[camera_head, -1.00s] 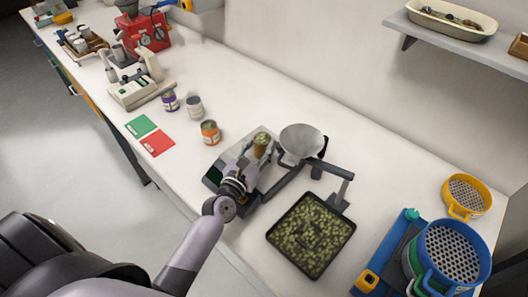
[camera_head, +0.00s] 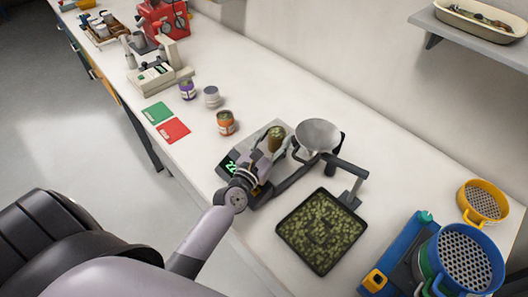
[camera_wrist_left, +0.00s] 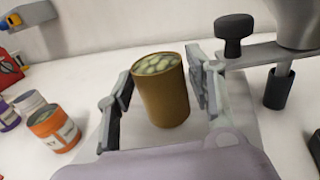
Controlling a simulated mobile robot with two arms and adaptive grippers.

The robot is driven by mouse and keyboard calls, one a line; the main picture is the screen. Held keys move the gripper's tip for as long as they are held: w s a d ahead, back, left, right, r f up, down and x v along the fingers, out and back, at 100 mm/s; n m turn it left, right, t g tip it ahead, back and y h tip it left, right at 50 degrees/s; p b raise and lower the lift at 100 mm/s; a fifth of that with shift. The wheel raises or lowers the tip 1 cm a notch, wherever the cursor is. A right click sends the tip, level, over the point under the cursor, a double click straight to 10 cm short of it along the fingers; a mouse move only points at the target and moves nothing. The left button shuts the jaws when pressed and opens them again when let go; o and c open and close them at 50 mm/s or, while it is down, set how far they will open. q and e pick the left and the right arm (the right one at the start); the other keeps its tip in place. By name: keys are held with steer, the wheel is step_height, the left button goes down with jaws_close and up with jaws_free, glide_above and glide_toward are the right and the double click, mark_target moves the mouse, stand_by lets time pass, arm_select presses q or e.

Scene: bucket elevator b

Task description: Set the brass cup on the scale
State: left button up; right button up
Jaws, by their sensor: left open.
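The brass cup (camera_wrist_left: 160,92), filled with green pellets, stands upright on the pan of the scale (camera_head: 228,168). It also shows in the head view (camera_head: 276,136). My left gripper (camera_wrist_left: 160,95) is around the cup with its fingers apart. In the left wrist view a gap shows between the cup and the left finger; the right finger is close to the cup's side. The scale's green display is lit and partly hidden by my left wrist. My right gripper is not in view.
A metal funnel bowl (camera_head: 318,136) on a stand is right beside the scale. A black tray (camera_head: 286,228) of green pellets lies in front of it. Cans (camera_head: 226,122) stand to the left. Blue and yellow sieves (camera_head: 468,262) are at the right.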

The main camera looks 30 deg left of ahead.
arm_select(q)
steer(key=s+b, duration=0.1)
steer(key=s, duration=0.6)
steer(key=s+b, duration=0.1)
steer(key=s, duration=0.2)
steer(key=shift+s+a+f+b, duration=0.1)
steer(key=shift+s+f+b, duration=0.05)
steer(key=shift+f+b, duration=0.15)
steer(key=shift+s+r, duration=0.2)
steer(key=shift+s, duration=0.55)
